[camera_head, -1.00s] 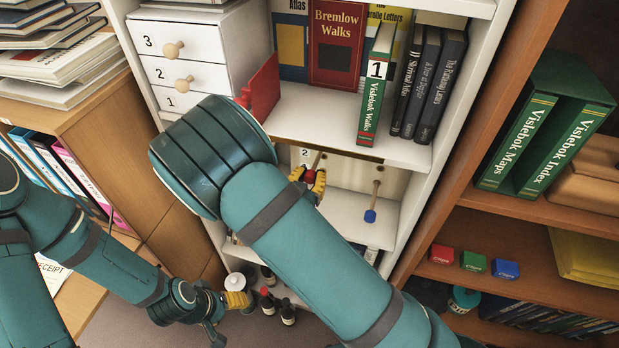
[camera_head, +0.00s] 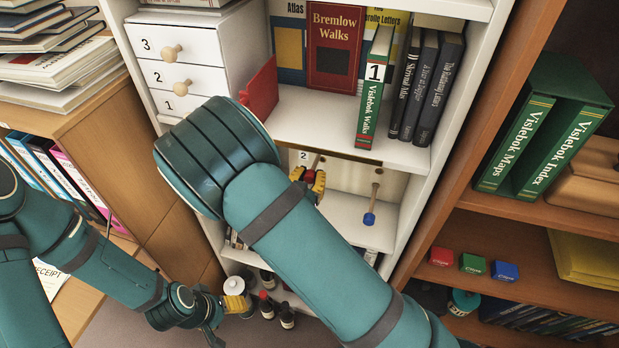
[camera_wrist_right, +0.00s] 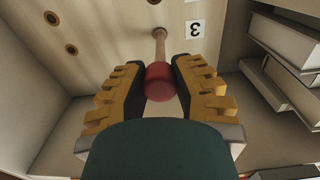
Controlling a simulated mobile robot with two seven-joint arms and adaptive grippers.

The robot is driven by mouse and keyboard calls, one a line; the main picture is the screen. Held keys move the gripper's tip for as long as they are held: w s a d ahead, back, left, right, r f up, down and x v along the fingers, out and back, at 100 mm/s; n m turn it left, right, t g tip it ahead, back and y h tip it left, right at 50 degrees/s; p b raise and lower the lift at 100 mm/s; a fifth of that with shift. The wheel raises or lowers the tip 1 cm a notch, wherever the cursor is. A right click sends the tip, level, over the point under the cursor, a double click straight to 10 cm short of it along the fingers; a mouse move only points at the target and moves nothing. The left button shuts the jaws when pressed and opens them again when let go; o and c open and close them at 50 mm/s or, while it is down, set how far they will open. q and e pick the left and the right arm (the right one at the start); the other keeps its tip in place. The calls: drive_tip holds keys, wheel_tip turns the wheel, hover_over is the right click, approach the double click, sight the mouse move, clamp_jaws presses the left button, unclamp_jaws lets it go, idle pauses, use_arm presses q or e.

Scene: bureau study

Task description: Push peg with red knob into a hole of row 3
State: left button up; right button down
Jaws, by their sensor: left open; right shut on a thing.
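The peg's red knob (camera_wrist_right: 159,82) sits between the fingers of my right gripper (camera_wrist_right: 160,88), which is shut on it. Its pale wooden shaft (camera_wrist_right: 160,48) runs to the panel (camera_wrist_right: 115,28) beside the label 3 (camera_wrist_right: 195,28). The shaft's far end meets the panel; I cannot tell how deep it sits. In the head view my right gripper (camera_head: 310,184) is inside the shelf compartment, partly hidden by my arm. A blue-knobbed peg (camera_head: 369,218) sticks out to its right. My left gripper (camera_head: 240,302) is open, low on the left.
Other holes (camera_wrist_right: 70,48) show in the panel. The shelf board (camera_head: 345,140) with books (camera_head: 335,50) is just above my right gripper. A red bookend (camera_head: 262,90) stands near my right arm. Small bottles (camera_head: 287,314) and a white-capped container (camera_head: 234,285) are near my left gripper.

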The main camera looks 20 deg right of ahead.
drive_tip(key=shift+w+d, duration=0.15)
drive_tip(key=shift+w, duration=0.05)
idle(0.4)
drive_tip(key=shift+c, duration=1)
unclamp_jaws()
drive_tip(key=v, duration=1)
drive_tip(key=shift+b, duration=0.4)
